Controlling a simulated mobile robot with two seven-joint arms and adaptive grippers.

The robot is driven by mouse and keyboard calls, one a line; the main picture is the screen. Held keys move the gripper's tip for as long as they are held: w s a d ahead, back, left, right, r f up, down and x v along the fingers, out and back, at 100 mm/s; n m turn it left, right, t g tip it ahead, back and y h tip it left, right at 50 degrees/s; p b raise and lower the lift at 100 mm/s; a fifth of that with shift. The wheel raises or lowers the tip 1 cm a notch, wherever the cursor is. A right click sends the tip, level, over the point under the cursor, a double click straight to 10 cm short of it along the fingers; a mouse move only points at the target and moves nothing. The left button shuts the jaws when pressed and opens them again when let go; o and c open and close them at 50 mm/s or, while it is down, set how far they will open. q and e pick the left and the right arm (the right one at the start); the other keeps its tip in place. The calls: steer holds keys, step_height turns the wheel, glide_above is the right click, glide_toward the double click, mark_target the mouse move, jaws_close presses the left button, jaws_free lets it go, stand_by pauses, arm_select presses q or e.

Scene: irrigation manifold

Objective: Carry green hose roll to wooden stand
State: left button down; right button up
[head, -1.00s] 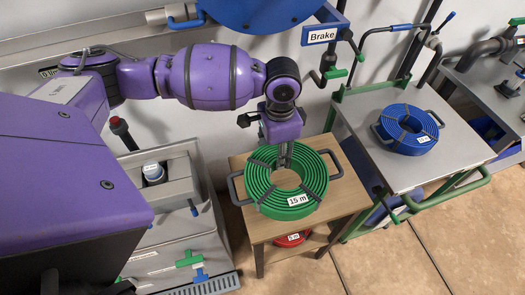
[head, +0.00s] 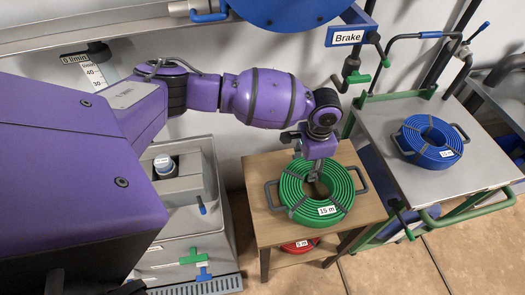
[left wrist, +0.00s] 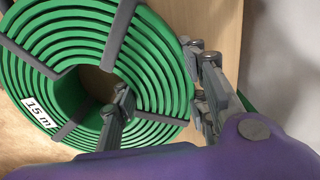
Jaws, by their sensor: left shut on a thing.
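The green hose roll (head: 292,203) has grey handles and straps and a "15 m" label. It is over the top of the wooden stand (head: 275,233), lying about level. Whether its underside touches the top is hard to tell. My left gripper (head: 316,174) reaches down onto the roll's far side. In the left wrist view, its fingers (left wrist: 164,103) are shut on the ring of the roll (left wrist: 65,55), one in the central hole and one outside. My right gripper is not in view.
A red roll (head: 299,246) sits on the stand's lower shelf. To the right, a metal-topped cart (head: 395,185) with green rails carries a blue hose roll (head: 418,150). A grey cabinet (head: 185,222) stands to the left. A blue reel (head: 285,12) labelled Brake is behind.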

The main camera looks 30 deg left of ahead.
arm_select(q)
steer(key=c, duration=1.5)
jaws_free()
steer(key=shift+r, duration=0.1)
steer(key=o, duration=0.3)
steer(key=shift+o, duration=0.8)
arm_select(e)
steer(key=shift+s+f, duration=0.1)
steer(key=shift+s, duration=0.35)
arm_select(q)
step_height(320, 180, up, 11)
steer(key=shift+f+p, duration=0.1)
steer(key=shift+p, duration=0.45)
steer(key=shift+r, duration=0.6)
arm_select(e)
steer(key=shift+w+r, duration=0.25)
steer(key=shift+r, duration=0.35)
